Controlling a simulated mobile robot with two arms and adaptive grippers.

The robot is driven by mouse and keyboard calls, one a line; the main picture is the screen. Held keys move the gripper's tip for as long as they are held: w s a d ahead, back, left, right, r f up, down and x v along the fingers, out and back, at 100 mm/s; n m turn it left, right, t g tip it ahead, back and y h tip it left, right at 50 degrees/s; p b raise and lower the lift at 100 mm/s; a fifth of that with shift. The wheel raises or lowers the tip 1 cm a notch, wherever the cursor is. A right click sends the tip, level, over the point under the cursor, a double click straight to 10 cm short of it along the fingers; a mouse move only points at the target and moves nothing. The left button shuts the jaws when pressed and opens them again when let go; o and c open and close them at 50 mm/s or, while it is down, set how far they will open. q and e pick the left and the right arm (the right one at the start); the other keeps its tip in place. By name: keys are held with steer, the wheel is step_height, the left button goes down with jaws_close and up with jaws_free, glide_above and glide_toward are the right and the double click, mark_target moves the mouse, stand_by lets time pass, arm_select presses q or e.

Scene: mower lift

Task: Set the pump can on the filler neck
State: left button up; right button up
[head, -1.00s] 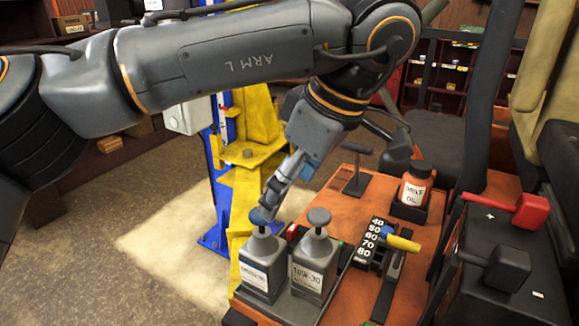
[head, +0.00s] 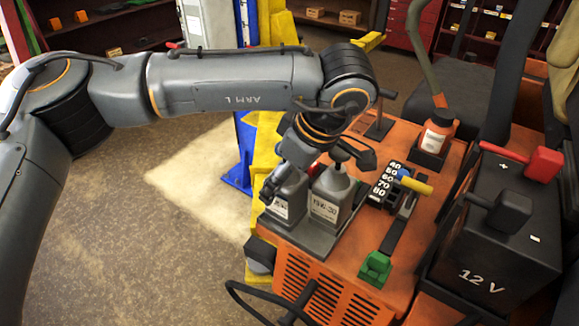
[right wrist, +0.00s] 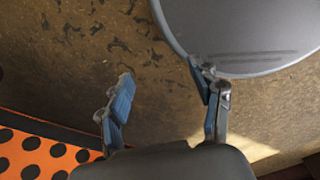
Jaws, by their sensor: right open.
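Two grey pump cans stand side by side on a dark tray (head: 300,238) at the orange machine's left edge. The right can (head: 330,197) has a dark pump knob and a label that seems to read 10W-30. The left can (head: 284,207) is partly covered by my left gripper (head: 268,190), which points down at its top. Its knob is hidden, and I cannot tell whether the fingers touch it or are closed. My right gripper (right wrist: 166,96) is open and empty in the right wrist view, above the floor. I cannot make out the filler neck.
A drive oil bottle (head: 438,132), a number scale with a yellow-handled lever (head: 415,185), a green part (head: 375,268) and a 12 V battery (head: 490,245) crowd the machine. A yellow post stands behind the cans. Floor at left is clear.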

arm_select(q)
steer(key=c, duration=0.3)
steer(key=shift+r, duration=0.1)
jaws_close()
arm_select(e)
steer(key=shift+s+a, duration=0.15)
steer(key=shift+a, duration=0.15)
arm_select(q)
steer(key=shift+r, duration=0.1)
arm_select(e)
steer(key=shift+d, duration=0.1)
arm_select(q)
steer(key=shift+w+r, duration=0.1)
steer(key=shift+r, duration=0.25)
steer(key=shift+r+p, duration=0.55)
steer(key=shift+r, duration=0.5)
arm_select(e)
steer(key=shift+s+d+r, duration=0.1)
steer(key=shift+d+r, duration=0.05)
steer(key=shift+r, duration=0.4)
arm_select(q)
steer(key=shift+r, duration=0.15)
arm_select(e)
steer(key=shift+r, duration=0.1)
